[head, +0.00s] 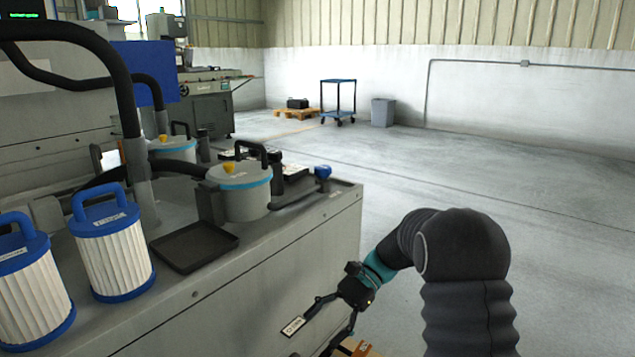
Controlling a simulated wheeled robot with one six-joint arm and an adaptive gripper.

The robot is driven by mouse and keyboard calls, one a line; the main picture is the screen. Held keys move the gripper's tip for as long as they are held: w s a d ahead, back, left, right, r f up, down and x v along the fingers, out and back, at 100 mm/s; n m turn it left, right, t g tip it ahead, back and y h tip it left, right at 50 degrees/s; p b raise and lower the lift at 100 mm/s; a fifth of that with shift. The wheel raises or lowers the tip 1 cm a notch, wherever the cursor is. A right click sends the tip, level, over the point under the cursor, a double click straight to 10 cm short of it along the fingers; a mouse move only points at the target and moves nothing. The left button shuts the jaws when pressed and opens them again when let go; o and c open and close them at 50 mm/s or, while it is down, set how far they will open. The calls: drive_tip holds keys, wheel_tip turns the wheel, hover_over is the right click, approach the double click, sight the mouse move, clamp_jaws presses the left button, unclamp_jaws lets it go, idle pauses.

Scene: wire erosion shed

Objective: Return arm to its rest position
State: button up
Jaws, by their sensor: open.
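My arm (462,245) is dark grey with a teal band and reaches from the bottom right down toward the side of the grey machine bench. My gripper (322,328) is at its end, low beside the bench's side face, pointing down and left. Its black fingers are spread apart, and I see nothing between them. A small white label (293,326) shows just left of the fingers, against the bench side; I cannot tell if a finger touches it.
A brown box (357,347) is partly visible below my gripper. The bench top (285,228) holds blue-and-white filters (113,250), a black tray (194,246) and a lidded grey canister (238,187). Open floor (500,180) lies right, with a blue cart (338,100) and grey bin (383,112) far back.

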drive_tip(key=s+d+r+n+t+h+p, duration=0.4)
drive_tip(key=s+d+r+t+h, duration=0.1)
drive_tip(key=s+r, duration=0.4)
drive_tip(key=s+d+r+n+t+h+p, duration=0.3)
drive_tip(key=s+d+r+t, duration=0.5)
drive_tip(key=s, duration=0.5)
drive_tip(key=shift+s+d+r+n+t+h+p, duration=0.35)
drive_tip(key=shift+d+r+n+h, duration=0.25)
drive_tip(key=shift+h, duration=0.5)
